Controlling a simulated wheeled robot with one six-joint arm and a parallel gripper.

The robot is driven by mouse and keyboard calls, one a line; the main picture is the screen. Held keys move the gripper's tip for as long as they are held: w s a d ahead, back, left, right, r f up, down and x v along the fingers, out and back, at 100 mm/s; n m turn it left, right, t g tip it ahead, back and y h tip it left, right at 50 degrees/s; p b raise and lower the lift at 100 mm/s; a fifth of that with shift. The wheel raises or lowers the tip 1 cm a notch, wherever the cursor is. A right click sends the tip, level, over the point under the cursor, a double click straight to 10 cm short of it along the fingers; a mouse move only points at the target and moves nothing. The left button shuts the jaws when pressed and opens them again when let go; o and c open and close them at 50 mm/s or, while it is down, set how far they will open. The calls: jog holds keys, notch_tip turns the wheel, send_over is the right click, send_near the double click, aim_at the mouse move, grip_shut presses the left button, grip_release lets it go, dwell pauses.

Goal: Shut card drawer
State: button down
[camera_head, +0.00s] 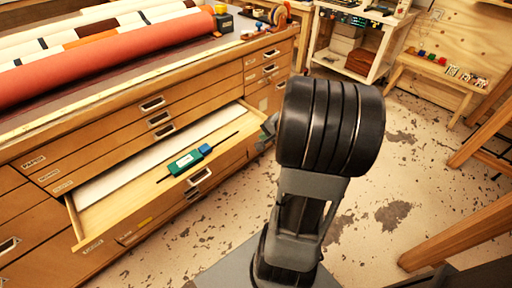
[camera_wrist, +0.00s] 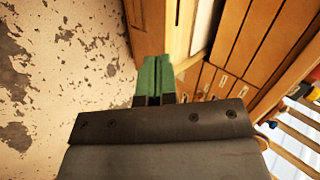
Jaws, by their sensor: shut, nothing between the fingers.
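The open drawer (camera_head: 225,164) sticks out of the wooden flat-file cabinet (camera_head: 110,130), with white sheet material inside. A green and blue tool with a dark rod (camera_head: 187,163) lies along its front part. My gripper (camera_head: 268,130) is at the right end of this drawer in the head view, partly hidden by my arm. In the wrist view its green fingertips (camera_wrist: 155,75) are together and empty, in front of the drawer's wooden front (camera_wrist: 150,30). I cannot tell whether they touch it.
A red roll (camera_head: 110,58) and other rolls lie on the cabinet top. The other drawers look shut. A shelf unit (camera_head: 350,45) and a low bench (camera_head: 440,75) stand at the back right. Wooden legs (camera_head: 460,235) stand at the right. The worn floor between is clear.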

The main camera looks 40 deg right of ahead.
jog(key=d+f+m+t+h+b, duration=0.1)
jog(key=d+f+m+b, duration=0.1)
jog(key=d+f, duration=0.25)
jog(key=b, duration=0.1)
send_near(252, 136)
jog(key=x, duration=0.5)
jog(key=shift+f, duration=0.5)
jog(key=shift+w+a, duration=0.1)
jog(key=shift+w, duration=0.45)
